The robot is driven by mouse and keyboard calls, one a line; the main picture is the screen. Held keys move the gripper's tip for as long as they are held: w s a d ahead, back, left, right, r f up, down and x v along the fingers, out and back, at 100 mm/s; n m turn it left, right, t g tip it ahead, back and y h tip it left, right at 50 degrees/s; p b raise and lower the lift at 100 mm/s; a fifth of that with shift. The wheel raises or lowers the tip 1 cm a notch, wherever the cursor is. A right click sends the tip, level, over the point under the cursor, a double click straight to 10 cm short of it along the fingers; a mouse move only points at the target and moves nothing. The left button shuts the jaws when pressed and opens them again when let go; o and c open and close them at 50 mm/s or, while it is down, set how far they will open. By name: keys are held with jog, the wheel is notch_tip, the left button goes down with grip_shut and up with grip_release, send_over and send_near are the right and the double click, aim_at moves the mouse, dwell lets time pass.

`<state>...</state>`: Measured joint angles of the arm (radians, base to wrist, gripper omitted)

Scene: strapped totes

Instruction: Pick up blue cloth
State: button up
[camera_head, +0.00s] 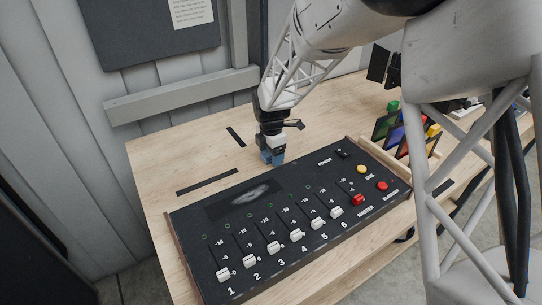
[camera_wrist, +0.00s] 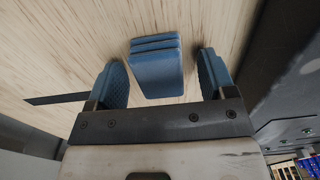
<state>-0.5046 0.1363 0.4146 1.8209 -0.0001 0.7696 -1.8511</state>
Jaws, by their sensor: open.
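The blue cloth (camera_wrist: 157,73) shows in the wrist view as a small folded stack of layers on the wooden table. My gripper (camera_wrist: 162,78) is open, with one blue finger pad to the left of the cloth and one to the right. Narrow gaps show between the pads and the cloth. In the head view my gripper (camera_head: 271,157) points down at the table just behind the slider panel. Blue shows at its tip there, but I cannot tell cloth from finger pads.
A black slider panel (camera_head: 240,207) with white and red knobs lies close in front of my gripper. A wooden rack with colored cards (camera_head: 388,124) stands to the right. Black strips (camera_head: 207,182) mark the table. Bare wood (camera_head: 170,155) is clear to the left.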

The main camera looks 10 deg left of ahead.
jog(key=shift+f, duration=0.15)
dwell(0.4)
jog(key=c, duration=1.1)
jog(key=shift+o, duration=0.2)
jog(key=shift+r, duration=5.05)
